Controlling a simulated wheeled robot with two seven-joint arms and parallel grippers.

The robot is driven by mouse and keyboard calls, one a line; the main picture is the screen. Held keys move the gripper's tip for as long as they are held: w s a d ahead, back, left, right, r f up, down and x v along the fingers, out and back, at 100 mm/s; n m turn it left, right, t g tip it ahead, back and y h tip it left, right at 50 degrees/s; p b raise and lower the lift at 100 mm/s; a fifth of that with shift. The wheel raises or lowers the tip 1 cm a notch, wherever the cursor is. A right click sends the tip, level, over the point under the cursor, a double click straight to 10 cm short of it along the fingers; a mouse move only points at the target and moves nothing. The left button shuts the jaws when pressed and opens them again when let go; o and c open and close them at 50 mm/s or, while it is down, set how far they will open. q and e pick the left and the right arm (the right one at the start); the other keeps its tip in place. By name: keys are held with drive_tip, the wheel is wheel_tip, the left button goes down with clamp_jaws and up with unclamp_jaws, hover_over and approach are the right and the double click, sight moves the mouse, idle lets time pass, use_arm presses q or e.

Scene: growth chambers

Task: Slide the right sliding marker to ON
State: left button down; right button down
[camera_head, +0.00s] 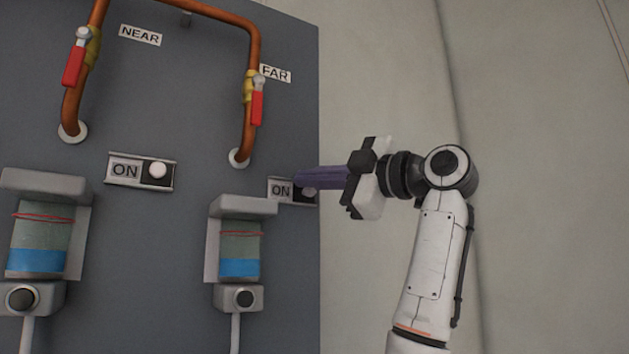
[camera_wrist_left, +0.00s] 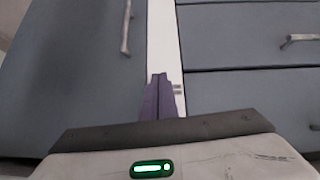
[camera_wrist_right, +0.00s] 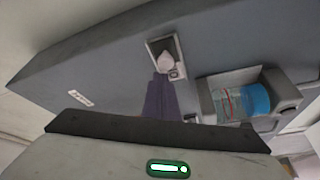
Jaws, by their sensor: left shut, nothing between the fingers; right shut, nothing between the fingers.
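The right sliding marker is a white round knob (camera_head: 309,192) in a small framed track on the grey panel (camera_head: 200,60). The word ON shows on the left part of the track, and the knob sits at the right of it. My right gripper (camera_head: 299,179) is shut, its purple fingers at the track beside the knob, partly covering it. In the right wrist view the fingertips (camera_wrist_right: 160,76) are right below the knob (camera_wrist_right: 165,61); I cannot tell whether they touch. My left gripper (camera_wrist_left: 159,75) is shut and empty in front of drawers, away from the panel.
A left sliding marker (camera_head: 157,170) also sits at the right of its ON label. Copper pipes with red-handled valves (camera_head: 257,107) run above. Holders with blue-bottomed cylinders (camera_head: 239,268) stand out below the markers. Right of the panel is a bare wall.

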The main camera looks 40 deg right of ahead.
drive_tip(key=s+a+b, duration=0.1)
drive_tip(key=s+b, duration=0.1)
drive_tip(key=s, duration=0.7)
drive_tip(key=shift+s+a+b, duration=0.15)
drive_tip(key=shift+a+b, duration=0.05)
drive_tip(key=shift+b, duration=0.1)
drive_tip(key=shift+f, duration=0.1)
